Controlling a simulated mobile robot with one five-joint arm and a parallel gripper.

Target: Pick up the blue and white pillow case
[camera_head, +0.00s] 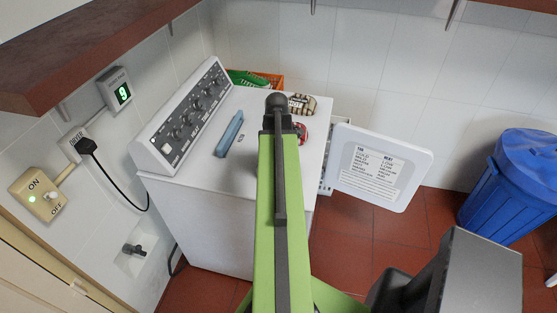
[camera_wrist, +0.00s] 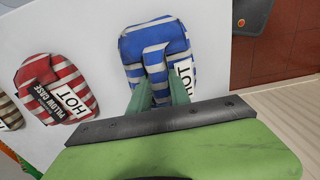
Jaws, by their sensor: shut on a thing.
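The blue and white striped pillow case (camera_wrist: 152,42), with a HOT label, lies on the white machine top in the wrist view. My gripper (camera_wrist: 159,88) is shut on its near edge, with the green fingers pressed against the folded cloth. In the head view, my arm covers the pillow case and the gripper's fingers.
A red and white pillow case (camera_wrist: 57,88) lies to the left, with a beige and brown striped one (camera_head: 302,104) farther off. A blue-grey bar (camera_head: 230,134) lies on the white machine (camera_head: 205,190). An orange crate (camera_head: 268,80) stands behind. A blue bin (camera_head: 508,190) stands right.

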